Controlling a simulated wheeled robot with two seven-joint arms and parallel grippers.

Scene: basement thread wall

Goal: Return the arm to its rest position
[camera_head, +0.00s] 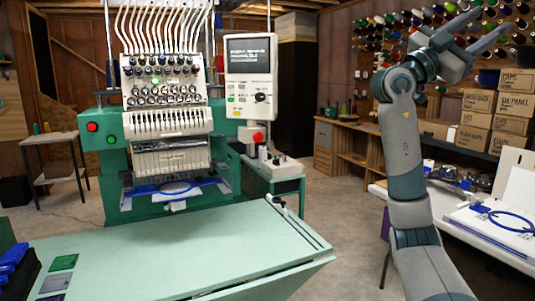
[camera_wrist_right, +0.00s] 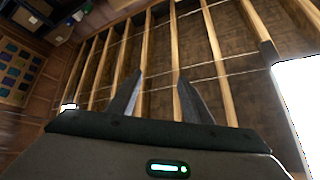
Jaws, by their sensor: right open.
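My right arm rises from the lower right of the head view, with its forearm bent up. My right gripper (camera_head: 492,30) is raised at the upper right, in front of the thread wall, and its fingers point up and to the right. In the right wrist view the gripper (camera_wrist_right: 158,95) has its two fingers spread apart with nothing between them, and beyond them is the wood-beamed ceiling. My left gripper is in neither view.
A green embroidery machine (camera_head: 165,145) with a blue hoop (camera_head: 175,188) stands at the left behind a pale green table (camera_head: 170,250). A white table (camera_head: 480,228) with hoops is right of my arm. Cardboard boxes (camera_head: 497,115) fill a shelf. Floor (camera_head: 335,215) shows between the tables.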

